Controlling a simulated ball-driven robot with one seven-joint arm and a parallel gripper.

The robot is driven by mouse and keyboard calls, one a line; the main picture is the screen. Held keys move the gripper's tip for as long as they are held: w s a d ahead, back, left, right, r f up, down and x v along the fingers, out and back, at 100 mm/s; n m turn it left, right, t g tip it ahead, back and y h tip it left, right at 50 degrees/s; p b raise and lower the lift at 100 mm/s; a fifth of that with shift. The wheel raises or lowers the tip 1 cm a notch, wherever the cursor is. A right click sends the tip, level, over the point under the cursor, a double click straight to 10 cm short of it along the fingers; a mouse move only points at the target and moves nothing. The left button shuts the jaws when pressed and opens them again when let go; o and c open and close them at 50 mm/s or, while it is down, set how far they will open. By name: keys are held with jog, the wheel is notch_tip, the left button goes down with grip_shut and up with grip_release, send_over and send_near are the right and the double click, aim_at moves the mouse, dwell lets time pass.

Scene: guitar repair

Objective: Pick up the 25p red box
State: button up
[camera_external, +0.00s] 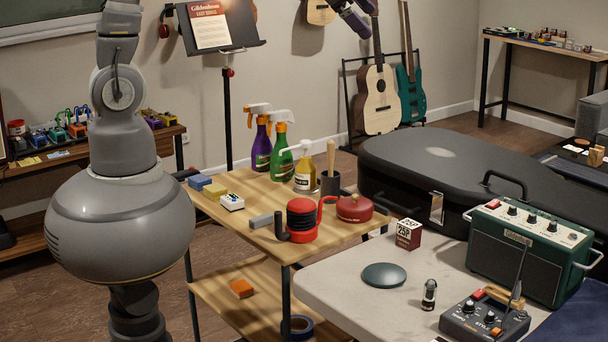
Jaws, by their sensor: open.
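The 25p red box (409,235) is a small dark red and white cube with "25P" lettering. It stands on the pale tabletop (335,285), near its back edge, left of the green amplifier (528,250). My arm rises out of the top of the picture. What looks like my gripper (361,24), dark and purplish, hangs at the top edge, high above and well apart from the box. It is open, with nothing visible in it. Its upper part is cut off by the frame.
A dark green disc (384,275), a small dark cylinder (429,295) and a pedal (484,318) lie in front of the box. A black guitar case (450,180) is behind it. The wooden cart (262,207) at left holds spray bottles and a round red tin (354,209).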

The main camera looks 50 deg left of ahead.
jog(key=s+a+r+n+t+b, duration=0.1)
jog(key=a+r+n+t, duration=0.1)
jog(key=r, duration=0.6)
jog(key=s+a+r+n+t+y+b, duration=0.1)
jog(key=s+a+r+n+t, duration=0.1)
jog(key=a+r+n, duration=0.2)
jog(key=s+a+r+n+t+b, duration=0.1)
jog(key=s+a+r+n, duration=0.1)
jog(key=a+r, duration=0.6)
notch_tip(320, 180, up, 5)
jog(key=shift+s+a+f+n+t+y, duration=0.2)
jog(key=shift+a+n+t+y, duration=0.1)
jog(key=shift+n+t, duration=0.15)
jog(key=s+a+r+n, duration=0.1)
jog(key=r, duration=0.1)
jog(key=s+a+r+t, duration=0.1)
jog(key=s+r, duration=0.1)
jog(key=s+a+r+n+y, duration=0.1)
jog(key=r, duration=0.1)
jog(key=shift+s+n, duration=0.25)
jog(key=shift+n, duration=0.1)
jog(key=c, duration=0.4)
jog(key=shift+r, duration=0.15)
jog(key=shift+c, duration=0.8)
